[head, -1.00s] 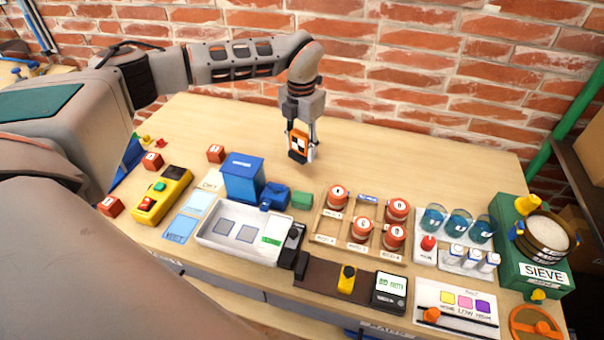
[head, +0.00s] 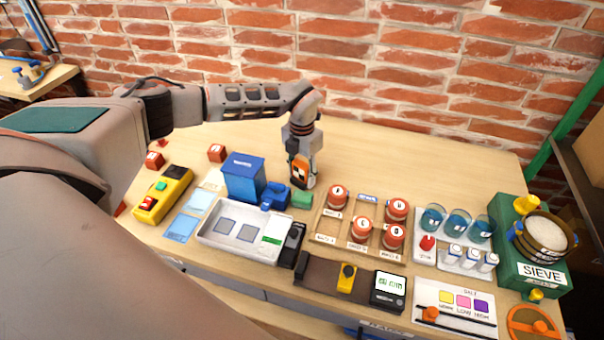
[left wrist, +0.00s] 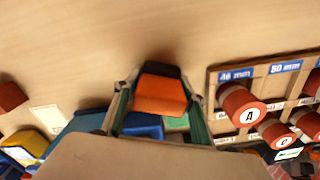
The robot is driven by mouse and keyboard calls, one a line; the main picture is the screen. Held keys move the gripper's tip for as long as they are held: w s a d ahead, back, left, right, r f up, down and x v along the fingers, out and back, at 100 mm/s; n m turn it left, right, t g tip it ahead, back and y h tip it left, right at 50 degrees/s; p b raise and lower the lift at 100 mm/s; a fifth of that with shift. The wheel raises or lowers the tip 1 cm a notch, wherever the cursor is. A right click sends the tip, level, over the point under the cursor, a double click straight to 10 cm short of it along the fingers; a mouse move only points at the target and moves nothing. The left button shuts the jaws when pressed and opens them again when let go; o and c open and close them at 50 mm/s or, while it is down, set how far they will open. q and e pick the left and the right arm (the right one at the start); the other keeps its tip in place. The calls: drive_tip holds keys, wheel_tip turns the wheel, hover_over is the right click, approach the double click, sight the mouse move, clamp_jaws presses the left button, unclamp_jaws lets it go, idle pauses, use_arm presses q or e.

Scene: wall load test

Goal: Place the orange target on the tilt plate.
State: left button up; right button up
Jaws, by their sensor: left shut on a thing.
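My left gripper (head: 303,160) is shut on the orange target (head: 299,174), an orange block with a black-and-white marker on one face. It holds the target just behind the green block (head: 302,200); I cannot tell how high above the table it is. In the left wrist view the target (left wrist: 160,95) sits between the two fingers of the gripper (left wrist: 158,108), with a dark part along its far edge. No part is clearly labelled as the tilt plate, so I cannot tell which one it is. My right gripper is out of view.
Near the gripper stand a blue box (head: 243,176), a white tray (head: 212,233) and a wooden rack (head: 327,227) with red weights. A dark brown strip (head: 318,275) with a yellow part lies in front. The back of the table (head: 400,155) is clear.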

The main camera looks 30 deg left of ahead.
use_arm(q)
drive_tip(key=shift+f, duration=0.15)
drive_tip(key=o, duration=1.3)
drive_tip(key=shift+c, duration=0.2)
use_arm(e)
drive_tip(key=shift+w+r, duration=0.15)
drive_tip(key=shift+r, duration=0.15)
